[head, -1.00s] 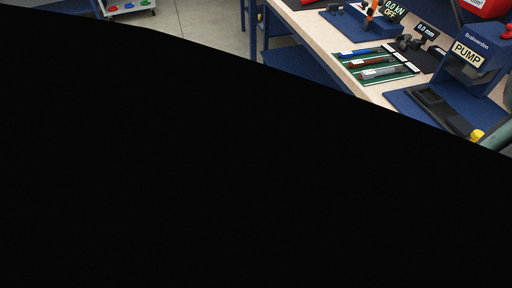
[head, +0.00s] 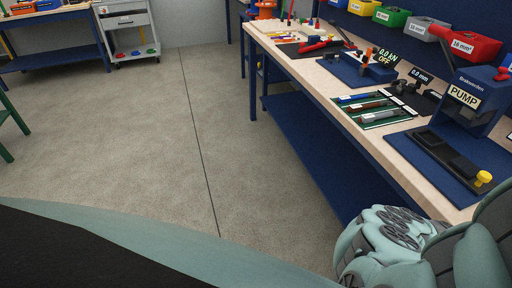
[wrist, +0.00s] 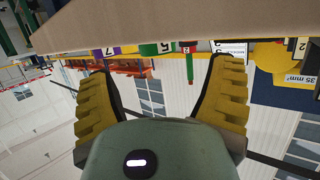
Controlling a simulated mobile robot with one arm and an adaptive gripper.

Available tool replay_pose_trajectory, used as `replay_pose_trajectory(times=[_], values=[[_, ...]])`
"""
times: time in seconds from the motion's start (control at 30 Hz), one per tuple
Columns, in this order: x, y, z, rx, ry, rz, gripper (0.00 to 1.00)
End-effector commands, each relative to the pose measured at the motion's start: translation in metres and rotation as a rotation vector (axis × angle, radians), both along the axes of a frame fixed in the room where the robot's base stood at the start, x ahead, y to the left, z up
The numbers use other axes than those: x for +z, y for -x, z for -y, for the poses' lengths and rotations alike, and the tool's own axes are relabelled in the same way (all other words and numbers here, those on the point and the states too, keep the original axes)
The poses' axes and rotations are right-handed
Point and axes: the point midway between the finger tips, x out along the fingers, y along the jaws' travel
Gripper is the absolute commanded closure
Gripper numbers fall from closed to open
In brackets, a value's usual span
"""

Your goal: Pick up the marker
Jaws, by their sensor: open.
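My gripper (wrist: 160,72) is open and empty in the wrist view, with a ribbed yellow finger on each side. It does not show in the head view. I cannot pick out the marker with certainty. Several small, thin coloured sticks (head: 290,38) lie at the far end of the workbench (head: 318,75) in the head view, too small to tell apart. Nearer, a green mat (head: 392,122) holds blue, brown and grey rod-like pieces with white labels.
A pump unit (head: 465,95) stands on a blue mat at the near right of the bench. Coloured bins (head: 472,45) line a shelf behind. A grey trolley (head: 130,30) stands far left. The floor (head: 150,130) left of the bench is clear.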

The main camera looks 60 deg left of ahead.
Motion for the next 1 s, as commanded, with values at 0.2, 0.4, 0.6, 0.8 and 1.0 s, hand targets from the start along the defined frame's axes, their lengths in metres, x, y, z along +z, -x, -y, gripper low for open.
replay_pose_trajectory(times=[0.2,0.4,0.6,0.8,1.0], values=[[-0.004,-0.009,0.015,-0.003,0.0,-0.002,0.19],[-0.011,-0.022,0.029,0.002,0.0,0.0,0.19],[-0.014,-0.029,0.038,0.001,0.001,0.001,0.19],[-0.016,-0.029,0.04,-0.001,0.0,0.001,0.19],[-0.016,-0.029,0.039,-0.001,0.0,0.001,0.24]])
